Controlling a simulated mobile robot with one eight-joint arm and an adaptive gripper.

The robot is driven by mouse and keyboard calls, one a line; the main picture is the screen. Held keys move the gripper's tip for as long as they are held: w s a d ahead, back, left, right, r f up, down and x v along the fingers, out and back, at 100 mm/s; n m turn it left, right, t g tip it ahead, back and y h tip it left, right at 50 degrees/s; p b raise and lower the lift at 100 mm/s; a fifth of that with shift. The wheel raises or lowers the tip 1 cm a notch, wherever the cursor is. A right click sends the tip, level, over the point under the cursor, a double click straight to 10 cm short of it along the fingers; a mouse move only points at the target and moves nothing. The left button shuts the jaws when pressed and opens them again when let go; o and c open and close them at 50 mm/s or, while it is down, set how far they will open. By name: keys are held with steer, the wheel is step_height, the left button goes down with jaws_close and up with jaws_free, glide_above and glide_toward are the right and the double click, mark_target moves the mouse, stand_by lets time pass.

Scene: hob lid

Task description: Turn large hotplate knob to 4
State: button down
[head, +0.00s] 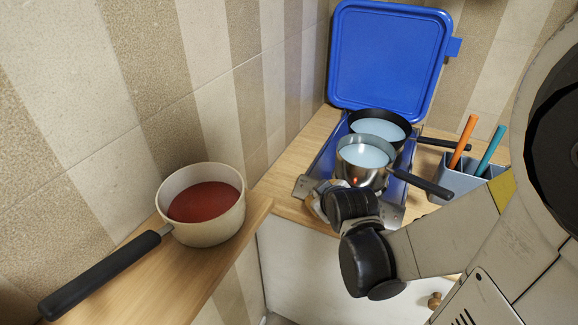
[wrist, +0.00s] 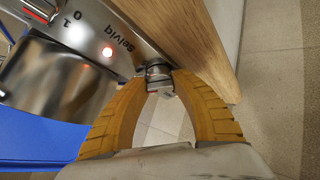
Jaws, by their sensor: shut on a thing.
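The blue hob (head: 322,166) stands on the wooden worktop with its blue lid (head: 388,55) raised. Its metal front panel shows in the wrist view (wrist: 132,22), with a lit red lamp, the marks 0 and 1 and a brand name. My gripper (wrist: 161,78) is shut on a small metallic knob (wrist: 158,84), with a yellow-orange finger on each side of it. I cannot read a setting for this knob or tell whether it is the large hotplate's. Part of another silvery control (wrist: 38,10) shows at the top left. My wrist hides most of the front panel in the head view.
A steel pot (head: 350,177) and a dark pan (head: 403,143) with pale contents stand on the hob, handles pointing right. A grey holder (head: 455,182) with orange and teal-handled items is at right. A cream saucepan (head: 208,232) stands on a wooden shelf at left.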

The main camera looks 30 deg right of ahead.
stand_by(0.4)
steer(key=c, duration=1)
jaws_free()
steer(key=shift+v, duration=6)
steer(key=shift+a, duration=0.1)
steer(key=shift+f, duration=0.1)
